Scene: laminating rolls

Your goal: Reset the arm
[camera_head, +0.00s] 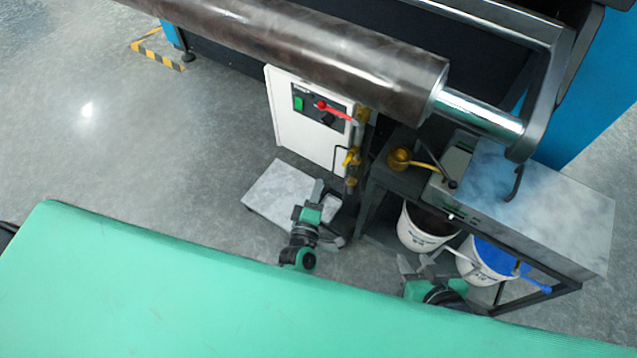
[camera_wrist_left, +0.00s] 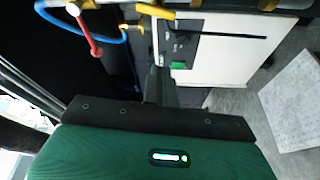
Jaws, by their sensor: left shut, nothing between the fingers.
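My left gripper (camera_head: 318,188) is grey and green and stands in front of the white control box, above the floor. In the left wrist view its fingers (camera_wrist_left: 160,84) are together in one narrow dark shape with nothing between them. My right gripper (camera_head: 415,265) is lower and further right, in front of the white buckets. It is partly hidden by the green surface, and its jaw state is unclear. Both arms are mostly hidden below the green surface's edge.
A large dark roller (camera_head: 300,45) crosses the top. A white control box (camera_head: 305,135) with a red handle stands below it. A metal-topped cart (camera_head: 545,205) with white buckets (camera_head: 425,228) is at the right. A wide green surface (camera_head: 150,290) fills the foreground. Floor is clear at left.

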